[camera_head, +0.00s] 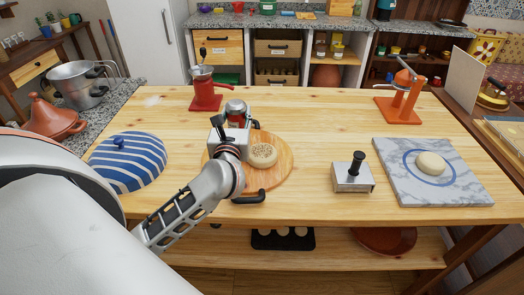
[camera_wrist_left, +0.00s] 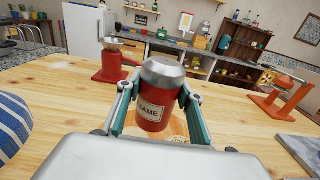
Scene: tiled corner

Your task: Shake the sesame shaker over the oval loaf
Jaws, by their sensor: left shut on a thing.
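My left gripper (camera_head: 238,122) is shut on the sesame shaker (camera_head: 236,106), a red can with a silver top. In the left wrist view the shaker (camera_wrist_left: 158,98) stands between the two fingers (camera_wrist_left: 155,110), silver top up, slightly tilted, with a label reading "SAME". A pale loaf (camera_head: 263,155) with dark specks lies on a round wooden board (camera_head: 284,172), just right of my left wrist. The shaker is beyond the loaf and to its left in the head view. My arm hides part of the board. My right gripper is not in view.
A blue-striped dome (camera_head: 128,162) stands left, and a red grinder (camera_head: 205,92) behind. A metal block with a black handle (camera_head: 353,175) and a marble slab (camera_head: 455,190) bearing plain dough (camera_head: 431,163) are right. An orange press (camera_head: 402,100) stands back right. The table's back middle is clear.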

